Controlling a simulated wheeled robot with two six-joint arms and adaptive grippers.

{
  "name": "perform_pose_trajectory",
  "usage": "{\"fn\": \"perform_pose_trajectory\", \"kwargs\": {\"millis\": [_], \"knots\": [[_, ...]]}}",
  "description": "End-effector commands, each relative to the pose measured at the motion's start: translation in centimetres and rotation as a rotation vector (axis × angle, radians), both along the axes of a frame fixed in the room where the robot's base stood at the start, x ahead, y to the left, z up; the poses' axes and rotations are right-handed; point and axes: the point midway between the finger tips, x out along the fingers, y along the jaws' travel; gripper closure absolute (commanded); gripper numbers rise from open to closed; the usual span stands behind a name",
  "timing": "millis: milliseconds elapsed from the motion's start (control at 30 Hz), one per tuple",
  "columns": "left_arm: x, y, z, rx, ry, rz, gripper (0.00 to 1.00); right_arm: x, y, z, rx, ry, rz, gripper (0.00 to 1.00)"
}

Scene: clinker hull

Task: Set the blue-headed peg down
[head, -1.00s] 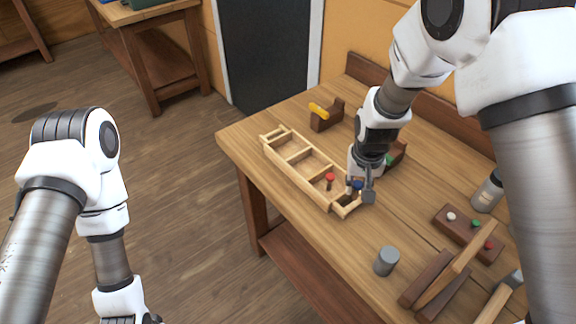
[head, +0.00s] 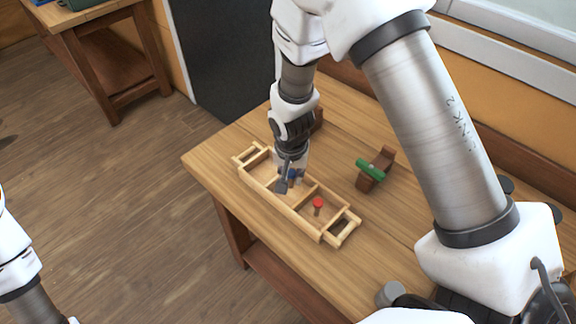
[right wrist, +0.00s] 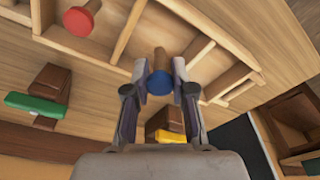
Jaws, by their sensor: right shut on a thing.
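The blue-headed peg (head: 298,174) is held between the fingertips of my right gripper (head: 288,182). In the right wrist view the blue head (right wrist: 160,83) sits between the two fingers, with a brown shaft pointing away. The gripper is over the middle part of a long pale wooden hull frame (head: 328,236) with crosspieces, left of the compartment with a red-headed peg (head: 318,204). I cannot tell whether the held peg touches the frame's floor. My left gripper is out of view; only part of that arm shows at the left edge.
A green piece (head: 370,170) rests on a brown block (head: 384,160) behind the frame. A yellow piece (right wrist: 170,136) on another brown block shows in the right wrist view. A grey cylinder (head: 389,292) stands near the table's front. Bare table (head: 222,152) lies left of the frame.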

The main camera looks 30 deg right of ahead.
Motion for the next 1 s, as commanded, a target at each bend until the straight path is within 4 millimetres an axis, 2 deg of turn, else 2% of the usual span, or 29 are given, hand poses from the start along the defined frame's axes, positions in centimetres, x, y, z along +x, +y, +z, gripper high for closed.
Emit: {"fn": "perform_pose_trajectory", "kwargs": {"millis": [233, 467, 600, 633, 700, 1000], "knots": [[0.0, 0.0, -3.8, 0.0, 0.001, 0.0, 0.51, -0.4, -0.2, -4.0, 0.001, 0.002, -0.008, 0.88], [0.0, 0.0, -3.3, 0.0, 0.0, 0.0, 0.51, -0.4, -0.2, -3.6, 0.001, 0.001, -0.01, 0.88], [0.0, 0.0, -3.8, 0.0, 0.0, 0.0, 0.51, -0.5, -0.2, -4.1, 0.001, 0.001, -0.01, 0.88], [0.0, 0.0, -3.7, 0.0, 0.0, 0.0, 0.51, -0.4, -0.2, -3.9, 0.001, 0.001, -0.01, 0.69], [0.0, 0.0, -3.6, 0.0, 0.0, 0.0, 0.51, -0.4, -0.2, -3.9, 0.001, 0.001, -0.01, 0.51], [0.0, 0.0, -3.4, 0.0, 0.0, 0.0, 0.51, -0.4, -0.2, -3.6, 0.001, 0.001, -0.009, 0.51]]}}
